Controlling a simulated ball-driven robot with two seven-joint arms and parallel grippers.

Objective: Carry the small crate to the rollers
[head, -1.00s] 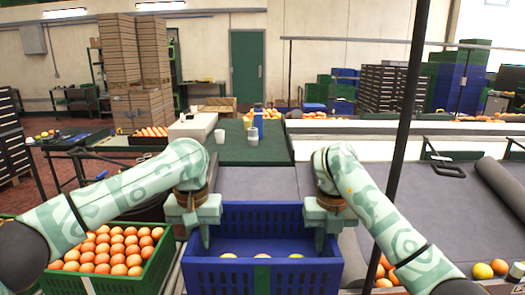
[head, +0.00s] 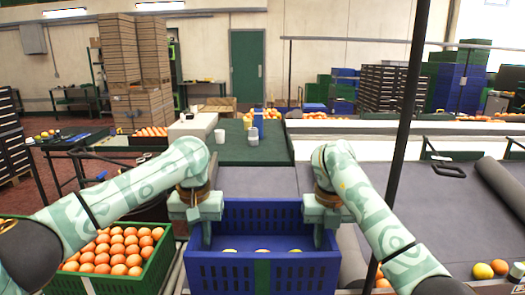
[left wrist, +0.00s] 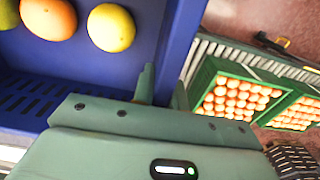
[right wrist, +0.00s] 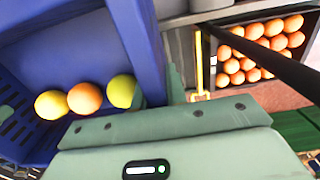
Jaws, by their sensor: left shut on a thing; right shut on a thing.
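The small blue crate (head: 262,272) is in front of me at the bottom middle of the head view, with a green patch on its near wall. It holds three fruits, one orange and two yellowish, seen in the right wrist view, where the orange one (right wrist: 85,98) lies between the others. My left gripper (head: 206,234) is shut on the crate's left wall, also seen in the left wrist view (left wrist: 163,90). My right gripper (head: 319,235) is shut on its right wall. The crate looks level. A strip of grey rollers (left wrist: 228,50) runs beside the crate in the left wrist view.
A green crate of oranges (head: 158,268) stands close on the left. A dark upright pole (head: 405,130) rises at the right. Behind the crate is a green-topped table (head: 275,150) with cups and a bottle. A grey belt surface (head: 440,215) lies to the right.

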